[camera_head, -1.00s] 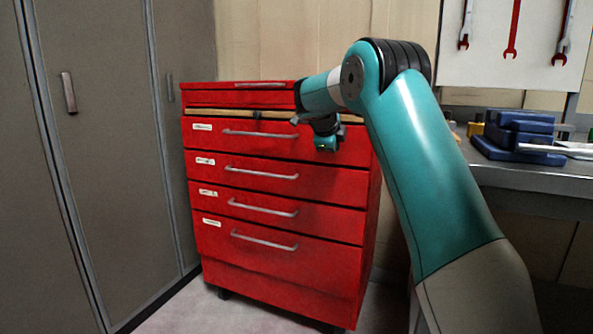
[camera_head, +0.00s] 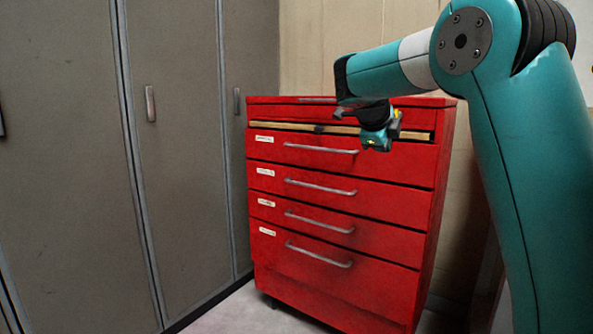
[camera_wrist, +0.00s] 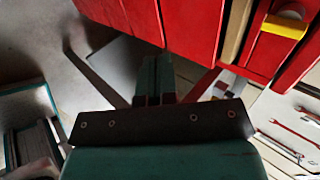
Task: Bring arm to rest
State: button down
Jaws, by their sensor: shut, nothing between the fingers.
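My teal arm comes in from the right in the head view and reaches left across the front of a red drawer cabinet (camera_head: 345,235). My gripper (camera_head: 377,140) hangs at the arm's end, in front of the cabinet's upper part. In the wrist view my gripper (camera_wrist: 155,78) shows its two fingers pressed together, with nothing between them. The gripper's far side is hidden in the head view.
Tall grey lockers (camera_head: 75,180) stand left of the cabinet. A slightly open top drawer (camera_head: 300,125) shows a pale wooden edge. In the wrist view a yellow-and-white item (camera_wrist: 286,22) lies at the drawer, and wrenches (camera_wrist: 290,125) hang on a board.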

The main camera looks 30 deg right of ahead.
jog(key=s+a+f+n+y, duration=0.2)
jog(key=s+a+f+n, duration=0.1)
jog(key=a+n, duration=0.45)
jog(key=s+a+f+n+y, duration=0.3)
jog(key=a+n, duration=0.3)
jog(key=a, duration=0.2)
jog(key=s+a+f+n+y, duration=0.2)
jog(key=s+a+n, duration=0.1)
jog(key=a+n, duration=0.4)
jog(key=s+a+f+n+g+y, duration=0.2)
jog(key=s+a+f+n+y, duration=0.15)
jog(key=s+a+n, duration=0.65)
jog(key=s+a+f+n+g+y, duration=0.3)
jog(key=s+n, duration=0.4)
jog(key=s, duration=0.6)
notch_tip(320, 180, up, 33)
jog(key=a+h+p, duration=0.1)
jog(key=p, duration=3.2)
jog(key=shift+w, duration=0.3)
